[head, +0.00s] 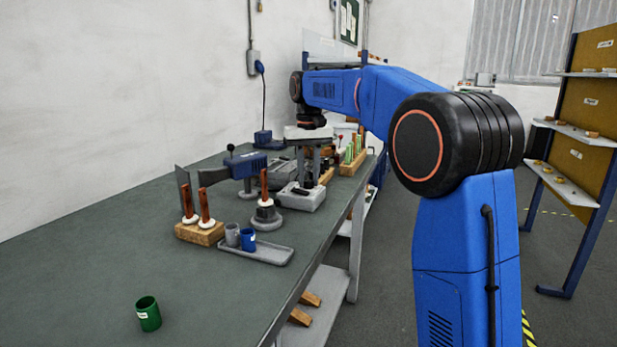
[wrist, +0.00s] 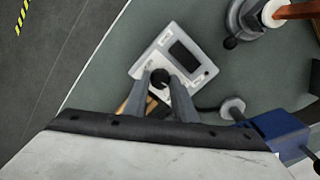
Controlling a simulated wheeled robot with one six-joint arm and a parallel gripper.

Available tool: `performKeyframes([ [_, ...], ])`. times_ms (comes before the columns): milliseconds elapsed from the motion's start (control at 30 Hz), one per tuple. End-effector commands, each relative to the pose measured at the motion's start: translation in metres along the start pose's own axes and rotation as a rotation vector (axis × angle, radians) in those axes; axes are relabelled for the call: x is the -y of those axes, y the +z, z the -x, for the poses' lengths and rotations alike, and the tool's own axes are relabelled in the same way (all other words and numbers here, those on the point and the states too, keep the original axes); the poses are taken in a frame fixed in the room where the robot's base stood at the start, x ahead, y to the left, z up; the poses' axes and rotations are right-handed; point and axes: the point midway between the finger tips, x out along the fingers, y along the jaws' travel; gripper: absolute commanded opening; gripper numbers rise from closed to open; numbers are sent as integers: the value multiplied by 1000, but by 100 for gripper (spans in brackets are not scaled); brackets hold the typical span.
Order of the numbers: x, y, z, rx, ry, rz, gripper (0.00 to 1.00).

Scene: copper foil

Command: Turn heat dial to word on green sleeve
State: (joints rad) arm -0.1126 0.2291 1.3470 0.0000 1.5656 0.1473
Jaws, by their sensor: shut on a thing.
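The grey-white heat control box (head: 313,201) sits near the right edge of the bench. In the wrist view the box (wrist: 148,59) shows a dark panel and a round black dial (wrist: 159,77). My gripper (head: 305,184) points straight down over the box. In the wrist view my gripper (wrist: 160,80) is shut on the dial, one finger on each side. The fingers hide parts of the dial's surround, and I cannot read its setting or words. A green sleeve (head: 148,315) stands upright at the front of the bench, with a pale label too small to read.
A grey tray (head: 274,254) holds a grey sleeve (head: 232,235) and a blue sleeve (head: 248,240). A wooden block (head: 200,235) with copper-coloured rods stands left of it. A round-based stand (head: 266,217) is near the box. The bench front is mostly clear.

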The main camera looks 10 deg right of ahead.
Motion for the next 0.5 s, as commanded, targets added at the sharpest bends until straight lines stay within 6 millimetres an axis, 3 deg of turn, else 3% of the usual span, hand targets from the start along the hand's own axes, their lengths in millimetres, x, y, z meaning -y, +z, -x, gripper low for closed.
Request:
performKeyframes([
  [500, 0, 0, 0, -1, 0, 433, 2],
])
